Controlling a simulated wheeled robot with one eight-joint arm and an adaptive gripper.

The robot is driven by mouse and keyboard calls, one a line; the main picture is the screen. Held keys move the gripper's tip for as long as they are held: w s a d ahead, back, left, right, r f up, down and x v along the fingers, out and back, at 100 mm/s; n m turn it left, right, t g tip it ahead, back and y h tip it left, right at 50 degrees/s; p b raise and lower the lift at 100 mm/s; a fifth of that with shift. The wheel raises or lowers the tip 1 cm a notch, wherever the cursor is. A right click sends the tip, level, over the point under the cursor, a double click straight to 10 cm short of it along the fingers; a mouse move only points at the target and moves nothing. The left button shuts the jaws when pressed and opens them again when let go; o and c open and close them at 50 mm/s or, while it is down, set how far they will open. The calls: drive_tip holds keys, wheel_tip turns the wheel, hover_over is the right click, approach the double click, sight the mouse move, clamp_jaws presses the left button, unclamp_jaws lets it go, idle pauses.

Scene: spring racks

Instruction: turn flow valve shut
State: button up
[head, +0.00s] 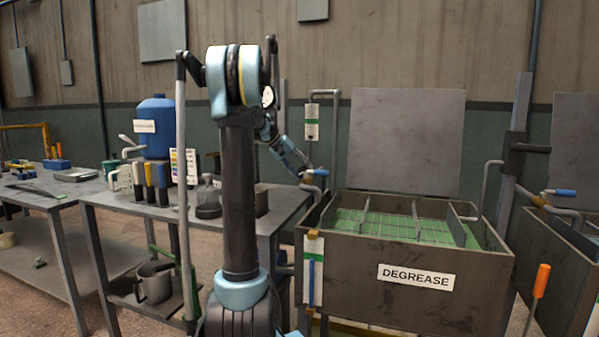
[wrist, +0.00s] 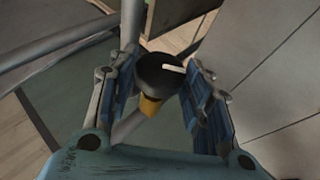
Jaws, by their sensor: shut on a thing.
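The flow valve shows in the wrist view as a dark round knob (wrist: 157,74) with a pale pointer mark on its face and a yellow piece below it. My gripper (wrist: 161,80) has its two blue-padded fingers on either side of the knob and is shut on it. In the head view my gripper (head: 303,170) is at the pipework by the left rear corner of the degrease tank. The knob is too small and covered to make out there. The wrist view does not clearly show which position the pointer marks.
The open degrease tank (head: 400,283) holds a wire rack over green liquid, its raised lid (head: 405,140) behind. A metal bench (head: 110,196) with a blue jug (head: 155,125) stands left. Another tank (head: 560,255) stands right.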

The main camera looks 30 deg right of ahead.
drive_tip(key=shift+s+m+t+y, duration=0.1)
drive_tip(key=shift+m+t+y, duration=0.2)
drive_tip(key=shift+t+y, duration=0.6)
drive_tip(key=o, duration=1.1)
drive_tip(key=shift+c, duration=0.2)
drive_tip(key=shift+r, duration=0.1)
drive_tip(key=shift+a+r, duration=0.1)
drive_tip(key=shift+r, duration=0.1)
drive_tip(key=v, duration=1.1)
drive_tip(key=shift+a+r, duration=0.15)
drive_tip(key=shift+r, duration=0.05)
